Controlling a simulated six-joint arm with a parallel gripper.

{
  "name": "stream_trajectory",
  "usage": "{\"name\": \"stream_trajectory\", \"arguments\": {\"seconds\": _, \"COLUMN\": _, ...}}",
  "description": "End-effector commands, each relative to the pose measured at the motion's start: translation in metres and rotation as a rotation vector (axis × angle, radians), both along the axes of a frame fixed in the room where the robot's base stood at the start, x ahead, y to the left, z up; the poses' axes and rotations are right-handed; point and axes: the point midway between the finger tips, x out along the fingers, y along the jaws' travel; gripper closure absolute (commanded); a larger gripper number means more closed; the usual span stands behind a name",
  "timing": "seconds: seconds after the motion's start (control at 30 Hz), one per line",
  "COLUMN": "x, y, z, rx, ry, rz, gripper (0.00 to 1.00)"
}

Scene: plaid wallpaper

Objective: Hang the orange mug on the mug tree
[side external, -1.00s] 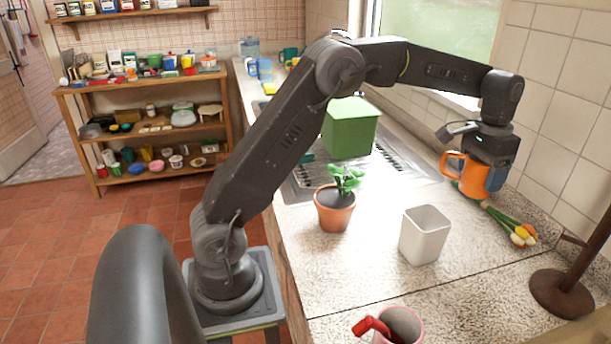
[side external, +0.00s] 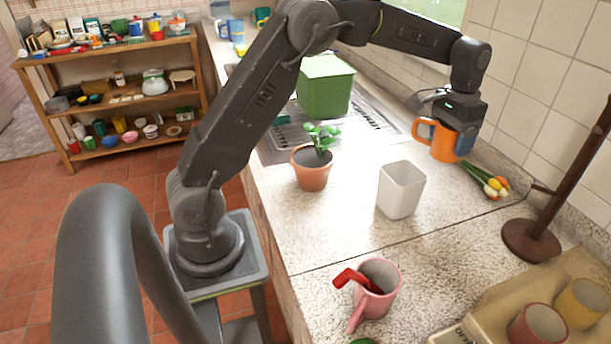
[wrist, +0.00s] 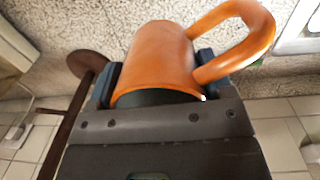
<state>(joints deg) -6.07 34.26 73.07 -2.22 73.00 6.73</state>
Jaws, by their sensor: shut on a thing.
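The orange mug (side external: 438,147) is held in my gripper (side external: 455,132) over the back of the counter. My gripper is shut on it from above; blue-grey fingers grip its sides. The mug looks upright, its handle toward the left in the side view. In the wrist view the mug (wrist: 160,58) fills the middle, with its handle at upper right. The mug tree (side external: 572,180) is a dark brown post on a round base, right of and apart from the mug, with a short peg low on its left. Its top is cut off. The wrist view shows the tree (wrist: 65,130) at left.
Tulips (side external: 487,181) lie between mug and tree. A white square pot (side external: 400,190), potted plant (side external: 312,172) and pink mug with red thing inside (side external: 378,290) stand on the counter. A tan box (side external: 490,305) with cups is front right. The tiled wall (side external: 540,70) is close behind.

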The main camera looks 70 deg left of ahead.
Motion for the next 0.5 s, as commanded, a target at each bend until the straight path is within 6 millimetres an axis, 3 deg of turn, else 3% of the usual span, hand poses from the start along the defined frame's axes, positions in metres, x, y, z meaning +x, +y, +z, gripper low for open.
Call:
{"name": "stream_trajectory", "arguments": {"seconds": 0.27, "x": 0.001, "y": 0.0, "z": 0.054, "rx": 0.001, "ry": -0.009, "rz": 0.0, "gripper": 0.6}}
{"name": "stream_trajectory", "arguments": {"seconds": 0.5, "x": -0.03, "y": 0.028, "z": 0.067, "rx": 0.003, "ry": -0.006, "rz": -0.062, "gripper": 0.6}}
